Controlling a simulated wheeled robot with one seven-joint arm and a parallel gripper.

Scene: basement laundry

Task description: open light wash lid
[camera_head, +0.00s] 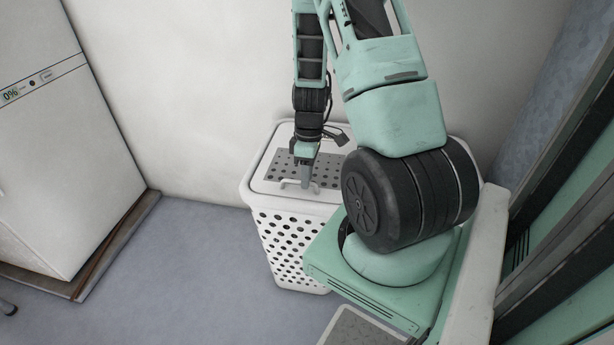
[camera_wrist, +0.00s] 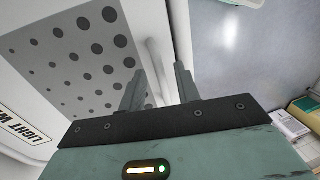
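The light wash hamper is a white basket (camera_head: 290,245) with round holes, standing against the wall. Its lid (camera_head: 268,160) lies closed on top, with a grey perforated panel. The lid also shows in the wrist view (camera_wrist: 65,60), with a label reading "LIGHT W" (camera_wrist: 22,126), partly cut off. A white bar handle (camera_wrist: 158,68) runs along the lid's front edge. My gripper (camera_head: 306,178) points down at this handle. In the wrist view its two fingers (camera_wrist: 160,88) are apart, with the handle between them. I cannot tell whether they touch it.
A white appliance (camera_head: 65,150) stands at the left on a brown base. Bare grey floor (camera_head: 190,265) lies between it and the hamper. A pale wall (camera_head: 180,80) is close behind the hamper. Small boxes (camera_wrist: 300,118) show at the right of the wrist view.

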